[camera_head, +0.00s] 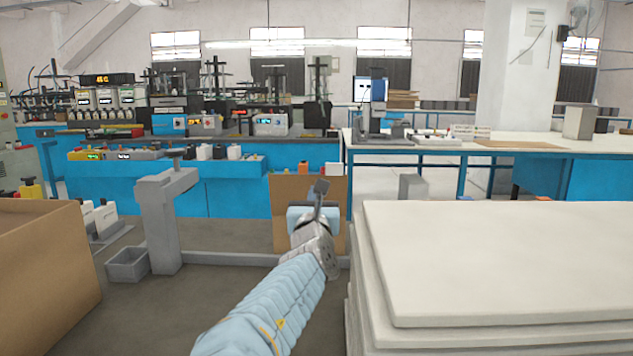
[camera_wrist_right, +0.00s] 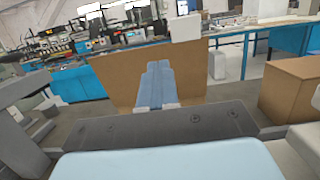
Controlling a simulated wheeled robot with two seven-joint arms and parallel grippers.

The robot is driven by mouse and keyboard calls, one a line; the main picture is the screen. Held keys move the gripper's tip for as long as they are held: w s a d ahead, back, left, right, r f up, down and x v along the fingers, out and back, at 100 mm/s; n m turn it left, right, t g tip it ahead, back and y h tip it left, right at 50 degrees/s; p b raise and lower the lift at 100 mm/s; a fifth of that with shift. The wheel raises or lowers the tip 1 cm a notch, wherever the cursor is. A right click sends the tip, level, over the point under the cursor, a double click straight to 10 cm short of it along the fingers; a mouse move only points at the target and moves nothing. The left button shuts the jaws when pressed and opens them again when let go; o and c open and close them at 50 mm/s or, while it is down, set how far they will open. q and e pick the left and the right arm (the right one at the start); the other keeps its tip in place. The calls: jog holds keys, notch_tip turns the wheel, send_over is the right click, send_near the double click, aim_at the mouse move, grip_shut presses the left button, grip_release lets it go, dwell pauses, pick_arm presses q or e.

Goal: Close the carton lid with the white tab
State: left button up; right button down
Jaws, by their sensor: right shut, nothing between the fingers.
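A brown cardboard panel (camera_head: 283,230), the raised carton lid by its look, stands upright beyond my right gripper. The white tab (camera_head: 334,169) shows at its top right edge. In the right wrist view the panel (camera_wrist_right: 118,80) fills the middle and the white tab (camera_wrist_right: 186,27) rises above its upper edge. My right gripper (camera_head: 320,188) is shut and empty in front of the panel. Its blue fingers (camera_wrist_right: 157,75) lie together and overlap the panel in the wrist view; I cannot tell whether they touch it. The carton's body below is hidden. My left gripper is not in view.
A large brown box (camera_head: 50,260) stands at the left. Stacked white slabs (camera_head: 490,255) fill the right. A grey post (camera_head: 160,220) and grey bin (camera_head: 128,264) stand left of my arm. Blue benches (camera_head: 235,195) line the back. Another brown box (camera_wrist_right: 291,88) shows at the wrist view's right.

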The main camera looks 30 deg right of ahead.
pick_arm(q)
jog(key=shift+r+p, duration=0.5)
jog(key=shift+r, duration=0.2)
pick_arm(e)
jog(key=shift+x, duration=2.3)
